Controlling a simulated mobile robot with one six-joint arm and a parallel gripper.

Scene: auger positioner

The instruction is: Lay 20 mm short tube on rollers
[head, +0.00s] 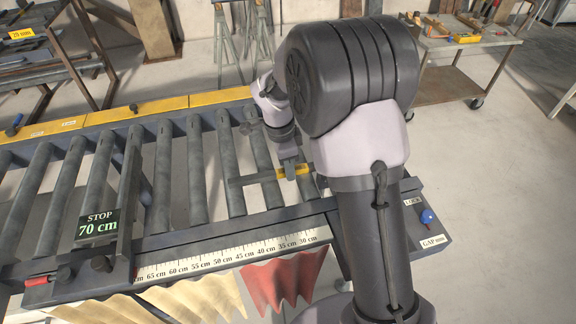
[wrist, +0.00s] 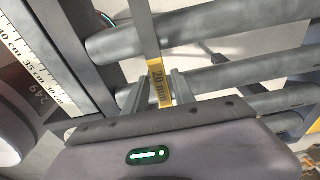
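The 20 mm short tube (head: 258,178) is a grey bar with a yellow band. In the head view it lies level across the line of the rollers (head: 195,165); whether it touches them or hangs just above I cannot tell. In the wrist view the tube (wrist: 144,35) runs up and away from my gripper (wrist: 160,80), and its yellow label (wrist: 158,88) reads 20 mm. The two fingers stand close on either side of the label and look shut on the tube. In the head view my gripper (head: 291,166) is partly hidden by my arm.
A stop plate (head: 98,226) marked 70 cm stands over the rollers at left. A scale (head: 230,254) runs along the near rail, with a blue-knobbed lock (head: 428,216) at right. A yellow-topped rail (head: 140,108) borders the far side. A tube rack (head: 40,45) stands back left.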

